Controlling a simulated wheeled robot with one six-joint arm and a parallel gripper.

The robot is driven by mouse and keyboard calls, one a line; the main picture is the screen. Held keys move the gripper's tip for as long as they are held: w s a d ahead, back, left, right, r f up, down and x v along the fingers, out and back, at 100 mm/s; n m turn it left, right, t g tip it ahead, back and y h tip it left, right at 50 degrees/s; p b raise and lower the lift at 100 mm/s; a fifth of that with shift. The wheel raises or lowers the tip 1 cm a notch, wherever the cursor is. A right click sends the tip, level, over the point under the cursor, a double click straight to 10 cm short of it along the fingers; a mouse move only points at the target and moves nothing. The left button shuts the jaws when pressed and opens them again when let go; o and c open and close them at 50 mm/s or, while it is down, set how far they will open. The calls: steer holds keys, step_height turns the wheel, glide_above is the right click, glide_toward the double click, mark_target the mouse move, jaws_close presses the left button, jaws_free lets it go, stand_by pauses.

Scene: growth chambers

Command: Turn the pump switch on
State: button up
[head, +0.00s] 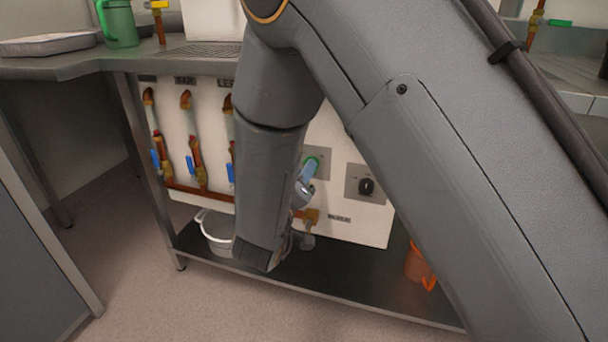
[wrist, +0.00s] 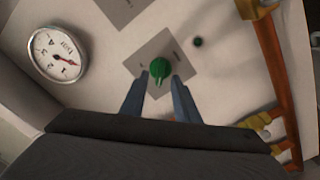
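A green rotary knob (wrist: 160,69) sits on a grey square plate (wrist: 143,60) on a pale panel in the wrist view. In the head view its green edge (head: 317,160) shows on its plate, partly hidden by my gripper (head: 305,178). My gripper (wrist: 157,83) is open, with its two blue fingers pointing at the panel and their tips close to the knob, one on each side. I cannot tell whether they touch it. A black rotary knob (head: 366,186) sits on another grey plate to the right. The plate labels are too small to read.
A round pressure gauge (wrist: 58,55) is left of the knob in the wrist view, and copper pipes (wrist: 272,60) are at right. Blue-handled valves (head: 193,165) line the panel's left part. A white pot (head: 216,232) and an orange jug (head: 417,265) stand on the lower shelf.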

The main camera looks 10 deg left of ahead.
steer(key=shift+w, duration=0.55)
jaws_close()
